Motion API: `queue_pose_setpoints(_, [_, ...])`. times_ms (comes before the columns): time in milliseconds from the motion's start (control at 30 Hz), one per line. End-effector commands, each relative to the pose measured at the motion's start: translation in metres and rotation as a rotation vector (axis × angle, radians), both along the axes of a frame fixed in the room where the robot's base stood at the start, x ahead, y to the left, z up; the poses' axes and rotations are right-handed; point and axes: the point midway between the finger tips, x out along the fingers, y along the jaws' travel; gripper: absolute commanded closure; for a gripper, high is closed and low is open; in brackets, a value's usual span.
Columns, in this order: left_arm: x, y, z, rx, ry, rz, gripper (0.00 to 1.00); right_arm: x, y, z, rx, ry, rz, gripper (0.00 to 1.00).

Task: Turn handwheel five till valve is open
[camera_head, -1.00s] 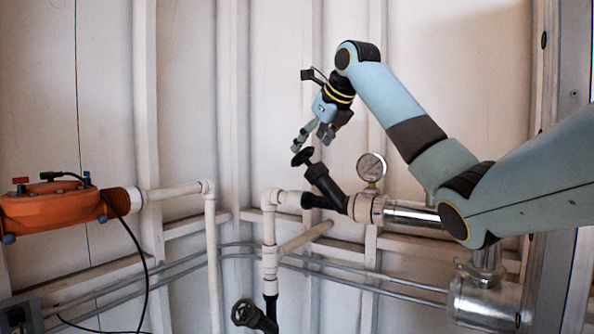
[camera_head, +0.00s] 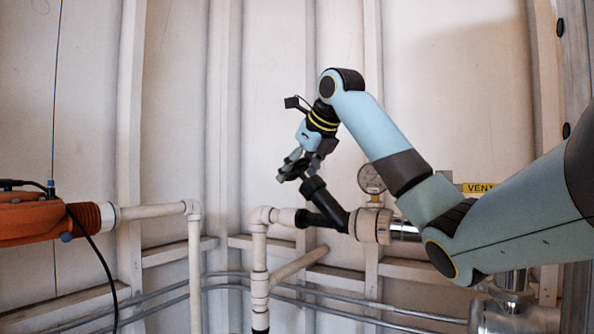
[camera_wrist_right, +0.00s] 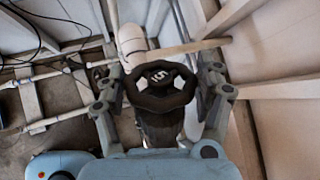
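Handwheel five (camera_wrist_right: 160,88) is a black wheel with a pale "5"-like mark on its hub, centred in the right wrist view. In the head view the wheel (camera_head: 288,173) sits on the end of the tilted black valve (camera_head: 324,202) and is partly hidden by my fingers. My right gripper (camera_head: 297,166) is at the wheel. In the right wrist view its fingers (camera_wrist_right: 162,92) are spread, one on each side of the rim; I cannot tell whether they touch it. My left gripper is not in view.
A pressure gauge (camera_head: 371,178) stands just right of the valve, close to my right arm. White pipes (camera_head: 195,255) run left of and below the valve. An orange device (camera_head: 35,220) with a black cable is at the left. A yellow VENT sign (camera_head: 479,188) is behind my arm.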

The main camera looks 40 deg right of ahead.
Motion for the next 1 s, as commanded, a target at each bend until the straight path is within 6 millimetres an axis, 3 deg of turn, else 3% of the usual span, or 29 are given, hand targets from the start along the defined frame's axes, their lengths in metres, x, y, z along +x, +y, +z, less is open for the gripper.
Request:
queue_pose_setpoints(100, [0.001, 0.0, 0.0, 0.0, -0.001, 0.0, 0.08, 0.0, 0.0, 0.0, -0.001, 0.0, -0.001, 0.62])
queue_pose_setpoints(400, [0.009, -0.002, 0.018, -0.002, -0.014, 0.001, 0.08, 0.0, -0.002, 0.002, 0.082, 0.027, 0.085, 0.62])
queue_pose_setpoints(700, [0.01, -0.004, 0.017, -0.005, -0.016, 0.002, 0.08, 0.0, -0.001, 0.0, 0.094, 0.027, 0.098, 0.63])
queue_pose_setpoints(733, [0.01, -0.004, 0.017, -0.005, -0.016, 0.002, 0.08, 0.0, -0.001, 0.0, 0.094, 0.027, 0.098, 0.29])
queue_pose_setpoints(800, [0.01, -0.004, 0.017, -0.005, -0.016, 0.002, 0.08, 0.0, -0.001, 0.0, 0.094, 0.027, 0.098, 0.22])
queue_pose_setpoints(1000, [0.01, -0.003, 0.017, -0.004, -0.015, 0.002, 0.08, 0.0, -0.001, 0.0, 0.094, 0.027, 0.098, 0.22])
